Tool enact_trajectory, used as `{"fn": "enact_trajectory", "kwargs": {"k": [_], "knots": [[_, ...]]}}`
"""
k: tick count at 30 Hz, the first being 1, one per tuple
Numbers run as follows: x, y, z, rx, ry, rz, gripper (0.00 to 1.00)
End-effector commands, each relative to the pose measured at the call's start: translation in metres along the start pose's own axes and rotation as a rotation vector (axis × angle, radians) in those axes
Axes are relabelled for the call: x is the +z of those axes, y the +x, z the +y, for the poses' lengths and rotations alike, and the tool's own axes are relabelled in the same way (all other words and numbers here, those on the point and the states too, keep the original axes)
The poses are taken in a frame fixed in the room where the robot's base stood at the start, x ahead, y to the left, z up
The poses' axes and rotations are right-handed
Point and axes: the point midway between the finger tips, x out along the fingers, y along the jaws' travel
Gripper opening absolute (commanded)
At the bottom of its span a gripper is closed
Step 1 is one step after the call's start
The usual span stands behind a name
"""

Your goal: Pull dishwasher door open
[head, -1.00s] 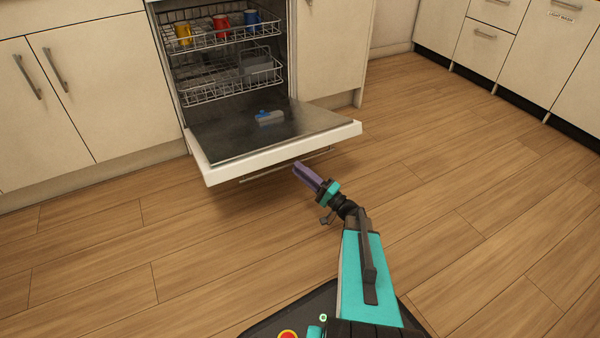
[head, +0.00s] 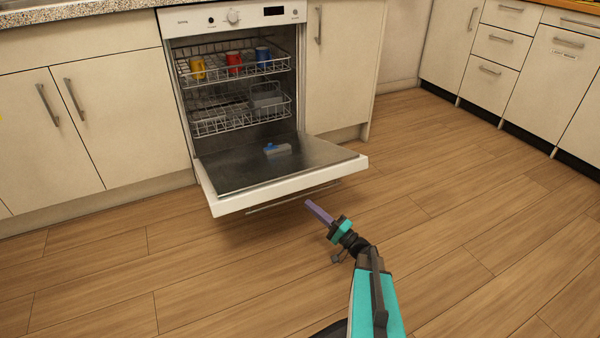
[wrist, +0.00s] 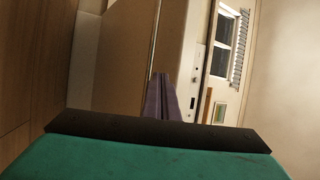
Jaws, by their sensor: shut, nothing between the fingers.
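The dishwasher door (head: 225,200) is folded down, close to level, in the head view. Its bar handle (head: 290,199) runs along the underside of the front edge. My gripper (head: 311,205) is shut and empty, with its purple fingers just in front of and below the door's front edge, near the handle's right part. I cannot tell whether the fingertips touch the handle. In the wrist view the shut fingers (wrist: 161,97) point at a pale panel with a thin bar along it, seen turned on its side.
Inside the dishwasher are two wire racks (head: 240,122), with yellow, red and blue mugs (head: 234,63) on the upper one. A blue and grey item (head: 277,149) lies on the open door. Cabinets stand on both sides. The wooden floor in front is clear.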

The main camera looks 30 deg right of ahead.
Motion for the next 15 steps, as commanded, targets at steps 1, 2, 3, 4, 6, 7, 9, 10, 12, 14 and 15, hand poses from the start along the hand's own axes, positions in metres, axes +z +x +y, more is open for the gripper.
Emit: {"fn": "enact_trajectory", "kwargs": {"k": [1, 2, 3, 4, 6, 7, 9, 10, 12, 14, 15], "knots": [[0.0, -0.01, 0.002, 0.011, 0.012, 0.016, 0.0], [0.0, -0.009, -0.002, 0.011, 0.012, 0.016, 0.0], [0.0, -0.007, -0.007, 0.011, 0.012, 0.016, 0.0], [0.0, -0.006, -0.01, 0.011, 0.013, 0.016, 0.0], [-0.001, -0.003, -0.017, 0.01, 0.012, 0.014, 0.0], [-0.001, -0.002, -0.02, 0.01, 0.012, 0.014, 0.0], [-0.001, 0.0, -0.024, 0.009, 0.011, 0.012, 0.0], [-0.001, 0.0, -0.024, 0.009, 0.011, 0.012, 0.0], [-0.001, 0.001, -0.025, 0.008, 0.011, 0.011, 0.0], [-0.001, 0.001, -0.025, 0.008, 0.011, 0.01, 0.0], [-0.001, 0.002, -0.025, 0.008, 0.01, 0.01, 0.0]]}}
